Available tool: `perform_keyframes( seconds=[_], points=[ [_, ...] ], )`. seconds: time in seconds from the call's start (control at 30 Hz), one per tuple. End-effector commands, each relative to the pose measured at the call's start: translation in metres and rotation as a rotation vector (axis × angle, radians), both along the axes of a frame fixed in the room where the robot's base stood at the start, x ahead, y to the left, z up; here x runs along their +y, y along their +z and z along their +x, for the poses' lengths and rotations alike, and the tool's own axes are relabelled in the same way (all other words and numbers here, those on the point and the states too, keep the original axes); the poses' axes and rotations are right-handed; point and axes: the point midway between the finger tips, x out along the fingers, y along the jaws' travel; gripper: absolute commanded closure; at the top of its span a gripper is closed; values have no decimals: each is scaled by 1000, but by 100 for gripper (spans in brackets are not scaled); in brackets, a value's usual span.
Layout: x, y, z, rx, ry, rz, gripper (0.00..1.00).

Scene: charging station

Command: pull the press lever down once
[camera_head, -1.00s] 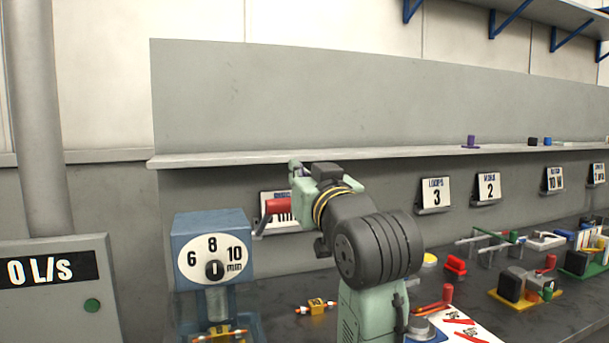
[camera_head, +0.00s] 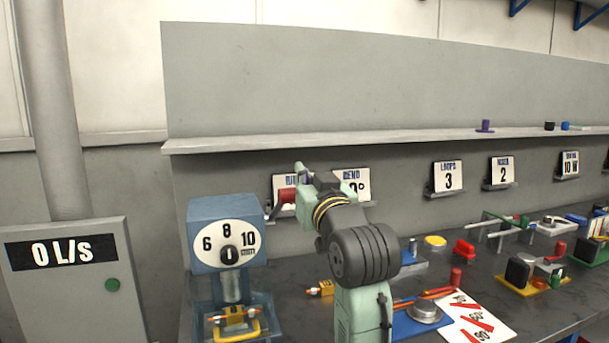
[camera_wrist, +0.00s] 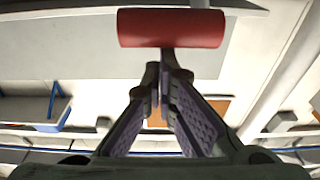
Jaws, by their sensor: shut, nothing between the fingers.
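The press (camera_head: 222,208) is a blue machine at the left of the bench, with a white dial marked 6, 8 and 10. Its dark lever slopes up to the right and ends in a red handle (camera_head: 287,195). My gripper (camera_head: 305,178) is at the lever's upper end, beside the red handle, partly hidden by my own arm. In the wrist view the red handle (camera_wrist: 170,28) lies crosswise just beyond the fingertips (camera_wrist: 163,75). The fingers are shut with nothing between them. Whether they touch the handle I cannot tell.
A yellow part with orange ends (camera_head: 233,315) sits in the press. Several fixtures and a red-marked card (camera_head: 474,318) are on the bench to the right. A grey box reading 0 L/s (camera_head: 65,285) stands at the left. A shelf (camera_head: 400,138) runs behind.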

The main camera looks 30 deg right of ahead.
Motion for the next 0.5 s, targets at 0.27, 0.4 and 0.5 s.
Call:
perform_keyframes(
  seconds=[0.27,0.4,0.5],
  points=[
    [2,-10,-3,-47,2,-12,100],
    [2,-12,-7,-90,0,-25,100],
    [2,-14,-8,-108,0,-30,100]
  ],
)
